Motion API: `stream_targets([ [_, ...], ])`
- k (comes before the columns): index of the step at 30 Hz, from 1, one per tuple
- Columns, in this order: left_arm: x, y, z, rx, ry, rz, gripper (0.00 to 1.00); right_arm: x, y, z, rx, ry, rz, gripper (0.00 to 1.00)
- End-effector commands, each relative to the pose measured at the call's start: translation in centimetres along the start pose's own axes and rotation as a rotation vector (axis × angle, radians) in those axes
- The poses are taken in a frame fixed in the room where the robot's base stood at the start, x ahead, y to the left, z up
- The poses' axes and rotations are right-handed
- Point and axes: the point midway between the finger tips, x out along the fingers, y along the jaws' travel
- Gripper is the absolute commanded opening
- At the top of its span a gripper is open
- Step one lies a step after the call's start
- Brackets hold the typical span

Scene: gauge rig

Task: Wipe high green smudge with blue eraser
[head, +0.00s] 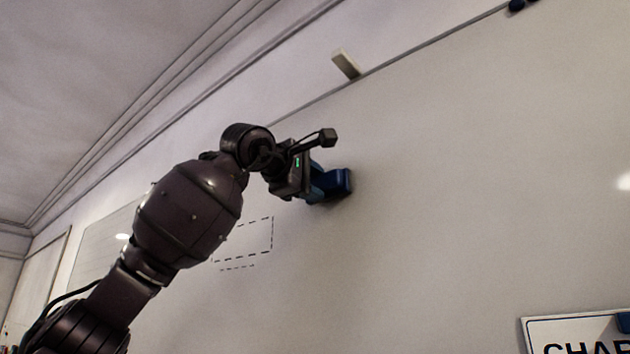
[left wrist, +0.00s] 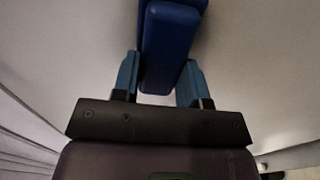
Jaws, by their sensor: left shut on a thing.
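The blue eraser (head: 334,184) is against or very near the whiteboard (head: 450,180) in the head view, below the board's top edge. My left gripper (head: 316,186) is shut on the eraser. In the left wrist view the eraser (left wrist: 168,45) sits between the two blue fingers of my left gripper (left wrist: 160,85). I see no green smudge in either view; the arm and the eraser hide part of the board. My right gripper is not in view.
A dashed rectangle (head: 272,235) is marked on the board beside my left arm. A pale block (head: 346,64) sits at the board's top edge. A dark object (head: 517,5) is at the top right. A lettered sign (head: 578,335) is at the lower right. The board's middle right is clear.

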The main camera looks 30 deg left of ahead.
Motion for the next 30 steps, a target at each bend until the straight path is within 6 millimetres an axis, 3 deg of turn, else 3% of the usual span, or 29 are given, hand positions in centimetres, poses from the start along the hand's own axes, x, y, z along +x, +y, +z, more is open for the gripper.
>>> stream_targets([
  [8, -0.7, -0.1, 0.0, 0.001, 0.001, 0.000, 0.21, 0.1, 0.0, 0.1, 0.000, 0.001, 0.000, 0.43],
  [30, -6.0, 0.0, 0.0, 0.000, 0.001, 0.000, 0.21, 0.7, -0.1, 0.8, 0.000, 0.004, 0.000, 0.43],
])
